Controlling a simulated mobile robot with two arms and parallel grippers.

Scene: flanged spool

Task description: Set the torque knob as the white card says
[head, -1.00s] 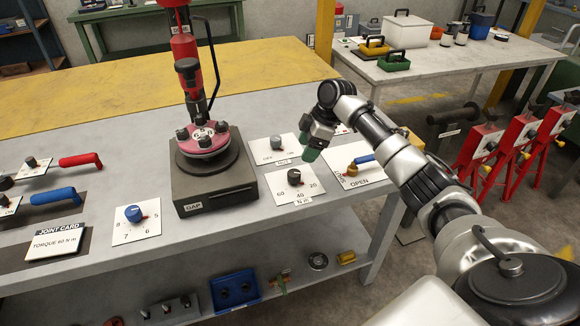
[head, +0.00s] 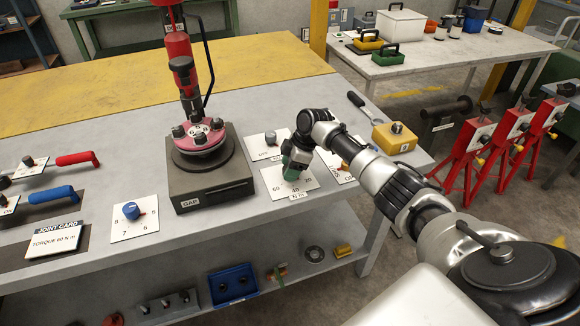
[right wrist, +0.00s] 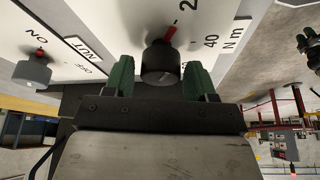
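The white joint card (head: 57,241) at the lower left of the head view reads "TORQUE 60 N m". The torque plate (head: 304,184), marked 60, 40, 20 and N m, lies right of the grey box. Its black knob (right wrist: 161,63) is mostly hidden by my gripper in the head view. In the right wrist view its red pointer aims toward a number starting with 2, taken as the 20. My right gripper (head: 291,168) is over the plate, its green fingers (right wrist: 160,80) open on either side of the knob, with gaps visible. My left gripper is not in view.
A NUT switch plate (head: 265,143) with OFF and ON marks lies just behind. The grey box (head: 213,178) with the red press stands close left. Another plate with a blue knob (head: 131,211) lies further left. A yellow box (head: 395,138) stands to the right.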

